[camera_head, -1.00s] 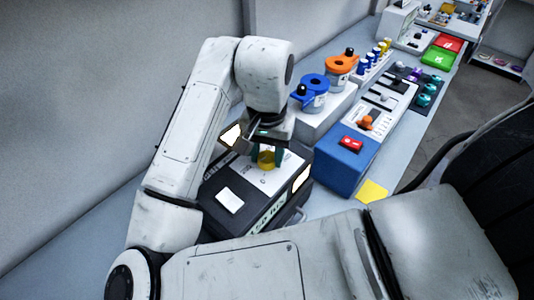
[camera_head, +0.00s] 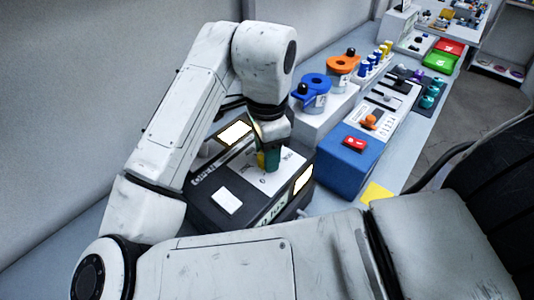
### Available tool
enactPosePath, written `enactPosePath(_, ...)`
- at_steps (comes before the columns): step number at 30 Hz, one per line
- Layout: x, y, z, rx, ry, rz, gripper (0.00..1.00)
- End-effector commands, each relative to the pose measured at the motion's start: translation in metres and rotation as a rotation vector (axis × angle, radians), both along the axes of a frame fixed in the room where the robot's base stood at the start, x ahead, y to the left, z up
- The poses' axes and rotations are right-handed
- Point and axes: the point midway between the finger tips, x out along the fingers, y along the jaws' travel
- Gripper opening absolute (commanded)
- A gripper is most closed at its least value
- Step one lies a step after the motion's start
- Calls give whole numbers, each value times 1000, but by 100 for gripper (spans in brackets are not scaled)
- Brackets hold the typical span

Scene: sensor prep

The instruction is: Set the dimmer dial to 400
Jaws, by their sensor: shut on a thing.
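The finger hides most of the dial. Some markings show on the plate around the dial, but they are too small to read and I cannot tell which value the dial points at. The box has a lit panel (camera_head: 235,133) at its back and another on its right side.
A blue box with a red switch (camera_head: 354,144) stands right of the black box. Blue (camera_head: 313,86) and orange (camera_head: 341,65) lidded pots stand behind on a white block. A yellow sheet (camera_head: 375,193) lies at the bench's front edge. A white square (camera_head: 227,200) is on the black box.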

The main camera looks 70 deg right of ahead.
Motion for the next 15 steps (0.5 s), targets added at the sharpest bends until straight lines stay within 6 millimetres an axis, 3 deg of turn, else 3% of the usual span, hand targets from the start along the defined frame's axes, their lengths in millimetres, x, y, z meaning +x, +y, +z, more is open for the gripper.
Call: enactPosePath(15,1,0,-1,1,-3,-336,13)
